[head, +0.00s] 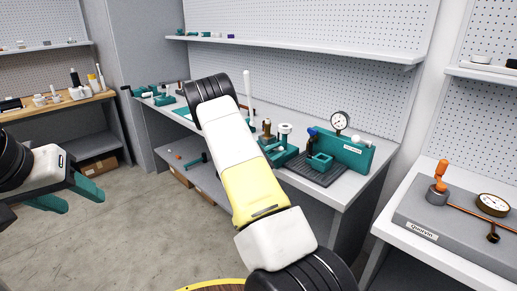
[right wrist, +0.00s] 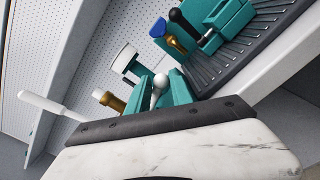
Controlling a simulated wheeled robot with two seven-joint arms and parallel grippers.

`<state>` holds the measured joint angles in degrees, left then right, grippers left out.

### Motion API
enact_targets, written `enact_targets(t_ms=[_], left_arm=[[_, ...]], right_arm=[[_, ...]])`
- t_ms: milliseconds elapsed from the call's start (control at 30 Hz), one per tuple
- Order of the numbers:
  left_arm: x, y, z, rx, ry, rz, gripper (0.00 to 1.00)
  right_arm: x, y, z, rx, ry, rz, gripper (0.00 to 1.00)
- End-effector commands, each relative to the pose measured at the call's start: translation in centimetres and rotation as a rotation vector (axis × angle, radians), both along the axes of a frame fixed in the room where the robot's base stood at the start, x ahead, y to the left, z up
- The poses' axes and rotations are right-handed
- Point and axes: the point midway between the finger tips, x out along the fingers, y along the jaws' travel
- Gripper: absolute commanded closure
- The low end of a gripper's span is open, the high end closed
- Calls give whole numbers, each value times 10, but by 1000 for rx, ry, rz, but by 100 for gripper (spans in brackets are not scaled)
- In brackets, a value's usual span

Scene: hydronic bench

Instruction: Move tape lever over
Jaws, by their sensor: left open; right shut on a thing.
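My right gripper (right wrist: 160,88) shows in the right wrist view, with its teal fingers closed around a small white ball knob (right wrist: 161,80). What lies below the knob is hidden by the fingers and palm, so I cannot tell whether it is the tape lever. In the head view my right arm crosses the middle and hides this gripper. A white-topped cylinder (right wrist: 125,58) stands behind the fingers; it also shows in the head view (head: 285,129). My left gripper (head: 82,202) is open and empty at the left, over the floor, away from the bench.
A black ribbed mat (head: 318,170) and a teal gauge block (head: 345,153) stand right of the work area. A brass fitting (right wrist: 111,101) and a long white handle (right wrist: 50,105) are left of the fingers. A side bench (head: 405,236) carries copper piping and a gauge.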

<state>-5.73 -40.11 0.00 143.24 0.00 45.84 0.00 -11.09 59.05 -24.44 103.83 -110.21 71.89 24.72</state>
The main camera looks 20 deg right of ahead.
Motion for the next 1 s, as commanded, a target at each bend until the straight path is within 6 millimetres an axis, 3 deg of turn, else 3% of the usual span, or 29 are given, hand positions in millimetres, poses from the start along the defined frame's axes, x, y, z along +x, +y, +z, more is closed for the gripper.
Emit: enact_targets(t_ms=[233, 667, 1000], left_arm=[[0, 0, 0, 0, 0, 0, 49], [0, 0, 0, 0, 0, 0, 49], [0, 0, 0, 0, 0, 0, 49]], right_arm=[[7, 5, 14, 1, -2, 6, 100], [10, 7, 17, 1, -4, 7, 100], [22, 11, 32, 1, -5, 8, 100]])
